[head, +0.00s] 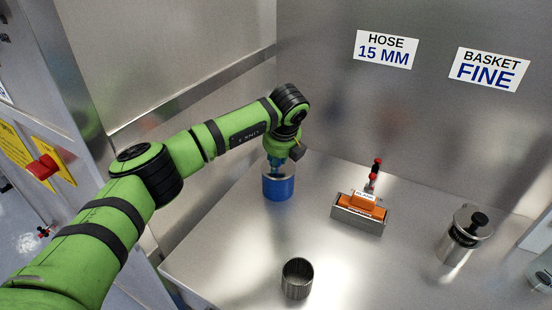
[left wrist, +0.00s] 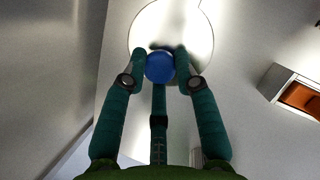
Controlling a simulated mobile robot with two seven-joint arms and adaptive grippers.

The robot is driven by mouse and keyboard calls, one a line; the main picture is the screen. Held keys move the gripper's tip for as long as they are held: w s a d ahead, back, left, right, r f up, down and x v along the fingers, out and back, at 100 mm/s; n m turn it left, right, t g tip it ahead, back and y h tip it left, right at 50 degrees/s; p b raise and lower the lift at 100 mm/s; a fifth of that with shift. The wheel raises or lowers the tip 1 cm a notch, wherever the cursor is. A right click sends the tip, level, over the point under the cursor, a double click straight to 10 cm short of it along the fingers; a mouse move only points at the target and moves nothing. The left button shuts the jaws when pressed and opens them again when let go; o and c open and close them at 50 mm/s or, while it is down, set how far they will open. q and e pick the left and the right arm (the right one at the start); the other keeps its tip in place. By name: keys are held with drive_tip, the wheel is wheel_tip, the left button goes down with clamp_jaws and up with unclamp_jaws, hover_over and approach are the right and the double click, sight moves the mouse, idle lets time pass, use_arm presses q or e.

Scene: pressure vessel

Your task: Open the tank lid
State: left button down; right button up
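A third finger lies below the knob in that view. In the head view the gripper (head: 279,160) is partly hidden by the wrist. The lid appears to sit on the tank. My right gripper is not in view.
A steel holder with an orange block (head: 362,203) stands right of the tank, with red-tipped items behind it. A steel vessel with a black knob (head: 465,236) is further right.

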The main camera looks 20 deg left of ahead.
use_arm(q)
drive_tip(key=shift+w+r, duration=0.1)
drive_tip(key=shift+w, duration=0.05)
drive_tip(key=shift+w+r+b, duration=0.35)
drive_tip(key=shift+r+b, duration=0.2)
drive_tip(key=shift+b, duration=0.25)
drive_tip(key=shift+w+r+b, duration=0.35)
drive_tip(key=shift+r+b, duration=0.05)
drive_tip(key=shift+r, duration=0.15)
drive_tip(key=shift+w+d+r, duration=0.2)
drive_tip(key=shift+w+r, duration=0.35)
drive_tip(key=shift+r, duration=0.2)
drive_tip(key=shift+w+d+r, duration=0.1)
drive_tip(key=shift+w+r, duration=0.25)
drive_tip(key=shift+w, duration=0.1)
drive_tip(key=shift+f, duration=0.15)
